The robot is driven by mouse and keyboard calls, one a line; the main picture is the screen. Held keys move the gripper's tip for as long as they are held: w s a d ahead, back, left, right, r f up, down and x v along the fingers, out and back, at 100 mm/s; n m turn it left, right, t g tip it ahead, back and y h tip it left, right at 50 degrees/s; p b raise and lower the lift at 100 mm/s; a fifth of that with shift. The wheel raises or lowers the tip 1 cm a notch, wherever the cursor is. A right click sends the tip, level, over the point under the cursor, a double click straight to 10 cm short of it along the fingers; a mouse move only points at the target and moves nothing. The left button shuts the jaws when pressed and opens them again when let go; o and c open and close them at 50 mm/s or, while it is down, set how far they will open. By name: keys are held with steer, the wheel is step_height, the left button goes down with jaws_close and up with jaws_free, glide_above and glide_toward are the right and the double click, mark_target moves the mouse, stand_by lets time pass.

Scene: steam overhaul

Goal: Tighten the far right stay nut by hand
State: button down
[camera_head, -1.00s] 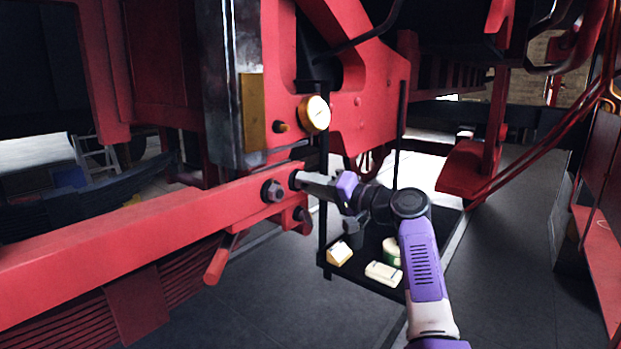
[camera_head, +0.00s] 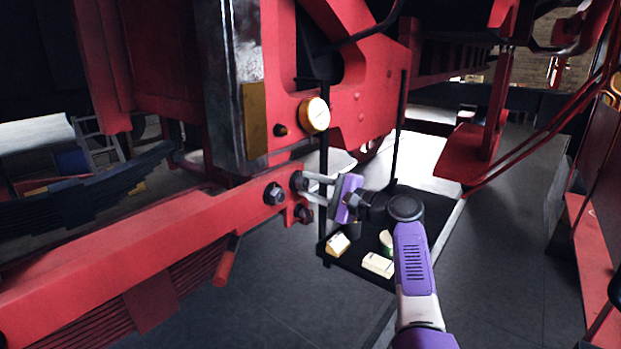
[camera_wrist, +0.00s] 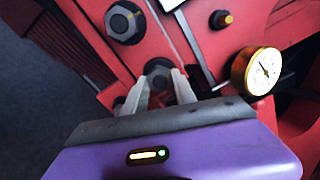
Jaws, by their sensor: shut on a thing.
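The far right stay nut (camera_head: 298,180) is a dark nut at the right end of the red beam in the head view. It also shows between my finger tips in the wrist view (camera_wrist: 158,72). My gripper (camera_head: 308,186) reaches it from the right, with its two pale fingers on either side of it, shut on it. The fingers (camera_wrist: 159,82) partly cover the nut's near side. A second dark nut (camera_head: 274,194) sits to the left on the same beam, apart from the gripper; it looks large in the wrist view (camera_wrist: 124,22).
A round gauge (camera_head: 315,115) and a small dark knob (camera_head: 280,130) sit just above the nut. Another bolt (camera_head: 303,214) is close below. A dark trolley shelf (camera_head: 352,263) with small boxes stands under my arm. Open floor lies at right.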

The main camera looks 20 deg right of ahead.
steer(key=shift+d+f+m+p, duration=0.1)
steer(key=shift+m+p, duration=0.6)
steer(key=shift+m, duration=0.4)
steer(key=c, duration=1)
jaws_free()
steer(key=shift+s, duration=0.1)
steer(key=b+v, duration=0.1)
steer(key=v, duration=0.6)
steer(key=shift+s+d, duration=0.2)
steer(key=shift+s, duration=0.05)
